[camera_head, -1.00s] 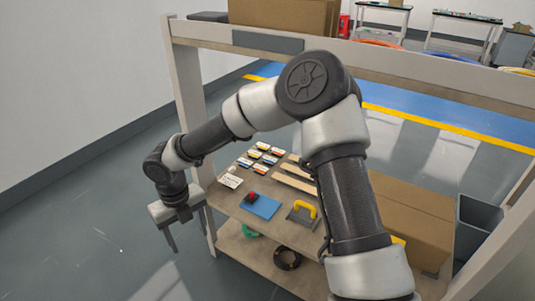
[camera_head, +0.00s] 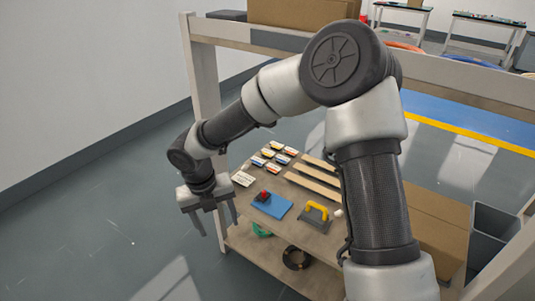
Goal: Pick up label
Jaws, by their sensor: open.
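Several small label-like cards (camera_head: 272,157) with coloured bands lie in rows on the wooden shelf at its back left. A separate white card with dark print (camera_head: 243,178) lies at the shelf's left edge. I cannot tell which of these is the label meant. My gripper (camera_head: 213,232) points down, open and empty, in front of the shelf's left edge, a little left of and nearer than the white card. It touches nothing that I can see.
A blue pad (camera_head: 273,206) with a red-topped object (camera_head: 263,196), a yellow-handled tool (camera_head: 317,212) and wooden strips (camera_head: 314,181) lie on the shelf. A cardboard box (camera_head: 437,230) stands at right. The rack's left post (camera_head: 205,90) rises behind my arm.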

